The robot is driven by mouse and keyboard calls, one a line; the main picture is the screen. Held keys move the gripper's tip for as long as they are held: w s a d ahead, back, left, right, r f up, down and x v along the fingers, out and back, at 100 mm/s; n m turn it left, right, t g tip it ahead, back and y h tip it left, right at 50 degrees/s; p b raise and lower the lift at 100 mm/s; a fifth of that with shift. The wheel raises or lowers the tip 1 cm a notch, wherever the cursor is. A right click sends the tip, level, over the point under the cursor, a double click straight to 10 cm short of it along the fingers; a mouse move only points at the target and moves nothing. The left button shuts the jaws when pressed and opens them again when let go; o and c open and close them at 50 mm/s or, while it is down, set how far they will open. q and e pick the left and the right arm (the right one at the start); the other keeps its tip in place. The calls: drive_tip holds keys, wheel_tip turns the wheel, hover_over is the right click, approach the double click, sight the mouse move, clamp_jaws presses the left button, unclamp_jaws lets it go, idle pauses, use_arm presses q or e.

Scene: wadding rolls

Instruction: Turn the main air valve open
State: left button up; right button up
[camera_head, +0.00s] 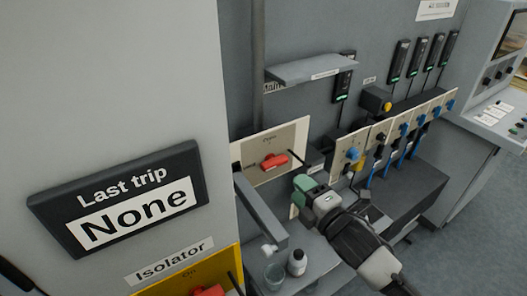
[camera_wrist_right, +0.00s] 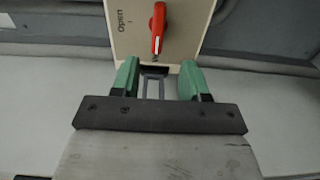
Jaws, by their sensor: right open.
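The main air valve is a red lever (camera_head: 274,161) on a cream plate (camera_head: 296,141) fixed to the grey wall. In the head view the lever lies roughly sideways, with the word "Open" above it. In the right wrist view the red lever (camera_wrist_right: 158,28) is ahead of the fingers, with "Open" on the plate to its left. My right gripper (camera_head: 302,188) has green fingertips and is just in front of and below the plate, apart from the lever. In the wrist view the right gripper (camera_wrist_right: 158,82) is open and empty. My left gripper is out of view.
A grey shelf (camera_head: 315,68) juts out above the valve. A row of blue knobs (camera_head: 404,129) runs to its right. A cabinet with a "Last trip None" sign (camera_head: 120,198) stands at left.

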sight(277, 166)
drive_tip(key=x, duration=0.1)
drive_tip(key=p+x, duration=0.1)
drive_tip(key=x, duration=0.1)
drive_tip(key=p+x, duration=0.1)
drive_tip(key=x, duration=0.1)
drive_tip(key=shift+w+a+r, duration=0.1)
drive_tip(key=shift+r, duration=0.25)
drive_tip(key=x, duration=0.4)
drive_tip(key=shift+f+p, duration=0.2)
drive_tip(key=shift+p, duration=0.2)
drive_tip(key=shift+w+a, duration=0.35)
drive_tip(key=shift+w, duration=0.15)
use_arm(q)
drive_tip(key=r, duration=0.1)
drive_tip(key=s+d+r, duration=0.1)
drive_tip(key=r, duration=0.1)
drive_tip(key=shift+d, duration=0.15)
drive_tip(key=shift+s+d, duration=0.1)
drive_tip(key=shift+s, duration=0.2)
use_arm(e)
drive_tip(key=shift+f, duration=0.1)
clamp_jaws()
